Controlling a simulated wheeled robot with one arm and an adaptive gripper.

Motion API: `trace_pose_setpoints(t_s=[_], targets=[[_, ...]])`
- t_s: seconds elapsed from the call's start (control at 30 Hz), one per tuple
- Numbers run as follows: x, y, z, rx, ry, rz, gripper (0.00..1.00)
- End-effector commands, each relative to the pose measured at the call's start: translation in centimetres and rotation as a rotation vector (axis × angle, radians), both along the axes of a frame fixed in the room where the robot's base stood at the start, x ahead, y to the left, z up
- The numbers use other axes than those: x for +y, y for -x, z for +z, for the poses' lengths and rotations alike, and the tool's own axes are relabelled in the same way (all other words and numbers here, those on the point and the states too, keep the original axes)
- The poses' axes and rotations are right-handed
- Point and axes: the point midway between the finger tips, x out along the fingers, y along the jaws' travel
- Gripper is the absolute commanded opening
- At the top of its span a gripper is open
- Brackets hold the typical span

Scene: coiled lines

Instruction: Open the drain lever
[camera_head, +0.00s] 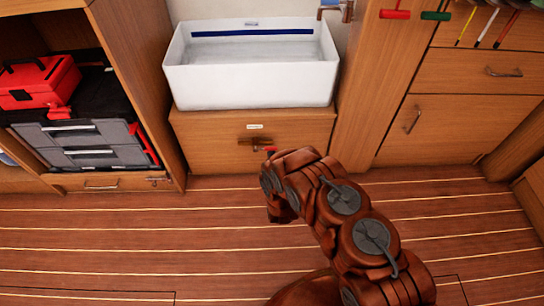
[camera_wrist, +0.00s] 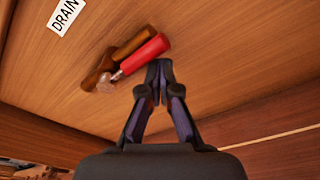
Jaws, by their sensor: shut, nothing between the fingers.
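The drain lever has a red handle (camera_wrist: 145,55) on a brass valve body (camera_wrist: 118,60), fixed to the wooden cabinet front under the sink. A white label reading DRAIN (camera_wrist: 65,14) is beside it in the wrist view. In the head view the brass valve (camera_head: 258,142) shows below a small white label (camera_head: 255,126), with a bit of the red handle (camera_head: 270,149) by my arm. My gripper (camera_wrist: 159,64) is shut and empty, its fingertips close to the free end of the red handle. I cannot tell whether they touch it. My arm hides the gripper in the head view.
A white sink (camera_head: 252,82) holding water stands on the cabinet (camera_head: 200,130). A shelf with a red toolbox (camera_head: 40,83) and grey drawers is at left. A cabinet with handles (camera_head: 430,130) is at right. The plank floor (camera_head: 120,235) is clear.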

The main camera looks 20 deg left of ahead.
Motion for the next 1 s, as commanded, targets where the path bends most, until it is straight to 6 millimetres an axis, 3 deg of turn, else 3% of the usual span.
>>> trace_pose_setpoints(t_s=[0.37, 0.77, 1.0], targets=[[-0.3, -0.6, 0.1, -0.012, -0.007, -0.013, 0.0], [-0.2, -0.8, -4.5, 0.001, 0.002, -0.007, 0.0], [-0.8, 2.2, -3.4, 0.004, 0.004, -0.001, 0.0]])
